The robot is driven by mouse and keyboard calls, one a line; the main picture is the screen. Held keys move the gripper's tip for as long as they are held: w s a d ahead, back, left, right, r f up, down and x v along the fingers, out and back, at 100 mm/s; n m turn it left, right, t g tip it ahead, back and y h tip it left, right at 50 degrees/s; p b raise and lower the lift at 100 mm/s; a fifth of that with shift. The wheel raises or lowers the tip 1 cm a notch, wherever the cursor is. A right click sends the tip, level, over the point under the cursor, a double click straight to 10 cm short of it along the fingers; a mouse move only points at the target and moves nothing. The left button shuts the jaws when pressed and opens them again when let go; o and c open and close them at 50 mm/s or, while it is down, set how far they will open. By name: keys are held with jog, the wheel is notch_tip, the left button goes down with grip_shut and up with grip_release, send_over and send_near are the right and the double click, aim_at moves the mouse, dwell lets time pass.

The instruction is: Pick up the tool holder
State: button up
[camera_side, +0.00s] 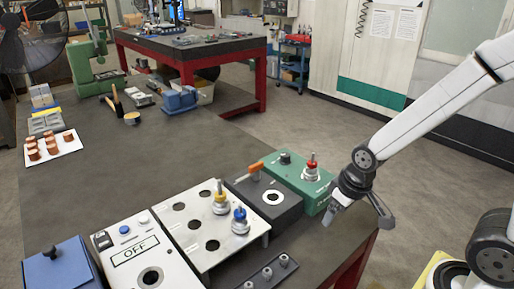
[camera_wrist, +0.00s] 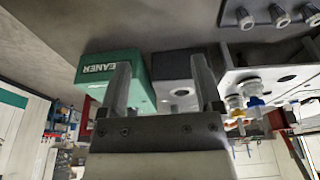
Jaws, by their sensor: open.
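Several tool holders stand upright in view. One with a red top (camera_side: 311,168) stands on the green box (camera_side: 290,178) in the side view. One with a yellow top (camera_side: 220,198) and one with a blue top (camera_side: 240,218) stand in the white rack (camera_side: 192,258). The blue-topped one also shows in the wrist view (camera_wrist: 247,104). My gripper (camera_side: 359,224) is open and empty, to the right of the green box and apart from every holder. In the wrist view its fingers (camera_wrist: 160,75) point toward the green and dark boxes. The red-topped holder cannot be made out there.
A dark box (camera_side: 291,209) with a round opening and an orange handle stands between rack and green box. A strip with several knobs (camera_side: 268,273) lies at the front. A white OFF box (camera_side: 137,238) and blue box (camera_side: 62,272) stand left. The table's middle is clear.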

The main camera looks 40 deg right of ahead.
jog(key=shift+r, duration=0.2)
jog(key=shift+w+v, duration=0.65)
jog(key=shift+v, duration=2.2)
jog(key=m+t+y, duration=0.7)
jog(key=m+y, duration=0.2)
jog(key=m, duration=1.9)
send_near(314, 162)
jog(key=x, duration=0.4)
jog(key=shift+w+d, duration=0.1)
jog(key=shift+w, duration=0.25)
jog(key=shift+f+n, duration=0.3)
jog(key=shift+f, duration=0.1)
jog(key=shift+x, duration=1.35)
